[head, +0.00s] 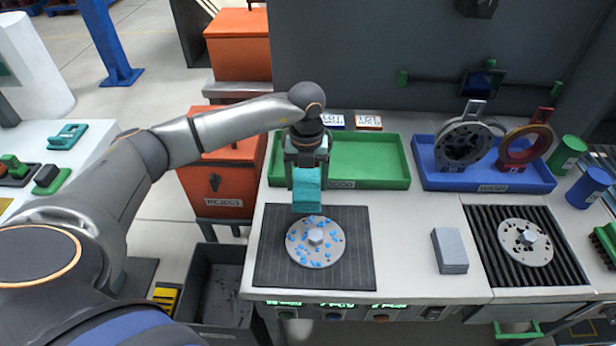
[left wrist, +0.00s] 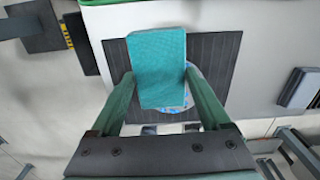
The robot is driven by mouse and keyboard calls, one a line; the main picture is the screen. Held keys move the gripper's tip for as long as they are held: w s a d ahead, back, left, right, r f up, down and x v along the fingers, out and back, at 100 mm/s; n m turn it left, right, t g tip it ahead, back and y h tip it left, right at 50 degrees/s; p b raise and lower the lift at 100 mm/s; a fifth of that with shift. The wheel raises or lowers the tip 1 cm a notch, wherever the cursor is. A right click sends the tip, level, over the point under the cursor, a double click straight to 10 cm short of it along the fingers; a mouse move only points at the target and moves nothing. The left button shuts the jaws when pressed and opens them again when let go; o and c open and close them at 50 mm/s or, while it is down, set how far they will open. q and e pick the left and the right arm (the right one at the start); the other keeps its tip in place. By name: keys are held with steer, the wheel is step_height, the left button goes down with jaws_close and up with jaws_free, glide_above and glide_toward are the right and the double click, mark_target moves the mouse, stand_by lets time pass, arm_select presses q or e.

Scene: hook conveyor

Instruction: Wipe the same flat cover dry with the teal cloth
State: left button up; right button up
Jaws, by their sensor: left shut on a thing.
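The flat cover (head: 324,258) is a grey disc with a raised hex centre, lying on a dark ribbed mat (head: 362,275). Blue wet spots are scattered over its top. My left gripper (head: 307,178) is shut on the teal cloth (head: 307,190), a folded block, and holds it above the far edge of the cover. In the left wrist view the cloth (left wrist: 158,70) sits between the two fingers and hides most of the cover. A second disc (head: 513,250) with dark spots lies on a black roller bed at the right. My right gripper is not in view.
A green tray (head: 399,178) and a blue tray (head: 430,180) holding round parts stand behind. A grey block (head: 450,250) lies between mat and roller bed. A dark open bin (head: 205,312) stands left of the table. Orange cabinets stand at the back left.

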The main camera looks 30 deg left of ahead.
arm_select(q)
steer(key=shift+f, duration=0.2)
step_height(320, 180, down, 6)
steer(key=b, duration=0.4)
steer(key=shift+b, duration=0.4)
steer(key=shift+f+b, duration=0.3)
steer(key=shift+f, duration=0.05)
stand_by(0.4)
steer(key=shift+w+d, duration=0.1)
steer(key=shift+d, duration=0.05)
